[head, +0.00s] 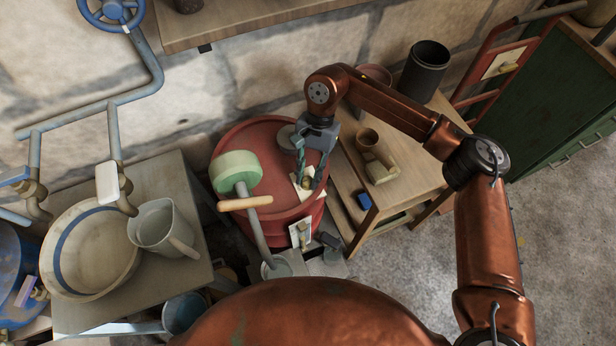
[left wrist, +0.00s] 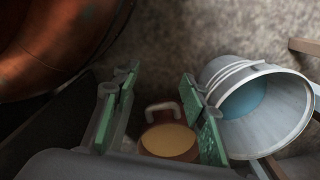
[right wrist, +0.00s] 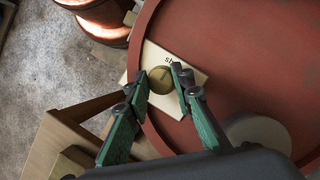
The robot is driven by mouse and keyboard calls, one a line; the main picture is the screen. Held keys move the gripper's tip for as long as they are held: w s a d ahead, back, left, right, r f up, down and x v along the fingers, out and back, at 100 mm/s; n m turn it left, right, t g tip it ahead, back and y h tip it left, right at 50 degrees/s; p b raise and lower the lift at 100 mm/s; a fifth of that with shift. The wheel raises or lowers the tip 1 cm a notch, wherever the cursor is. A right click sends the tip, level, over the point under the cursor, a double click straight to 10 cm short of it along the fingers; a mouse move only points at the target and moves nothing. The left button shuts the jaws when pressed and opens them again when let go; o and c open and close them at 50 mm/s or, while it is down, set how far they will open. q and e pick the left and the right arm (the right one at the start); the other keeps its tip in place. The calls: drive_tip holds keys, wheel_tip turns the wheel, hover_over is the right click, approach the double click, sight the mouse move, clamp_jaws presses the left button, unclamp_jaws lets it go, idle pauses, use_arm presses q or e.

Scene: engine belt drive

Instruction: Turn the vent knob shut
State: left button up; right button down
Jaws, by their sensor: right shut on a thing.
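The vent knob (right wrist: 160,80) is a small round brass knob on a cream plate (right wrist: 190,76) on top of a red drum (head: 262,135). Part of a printed word shows on the plate beside the knob. My right gripper (right wrist: 160,75) is shut on the knob, one fingertip on either side of it. In the head view my right gripper (head: 308,182) points down at the plate near the drum's right edge, and the fingers partly hide the knob. My left gripper (left wrist: 160,82) is open and empty in the left wrist view; the head view does not show it.
A wooden table (head: 352,150) with a mug and a dark canister is at right. A basin (head: 92,250) and a jug (head: 160,228) stand at left. A metal bucket (left wrist: 262,105) is near my left gripper.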

drive_tip(key=c, duration=1.7)
unclamp_jaws()
drive_tip(key=shift+s+d+f, duration=0.1)
drive_tip(key=shift+d, duration=0.1)
drive_tip(key=shift+v, duration=3.85)
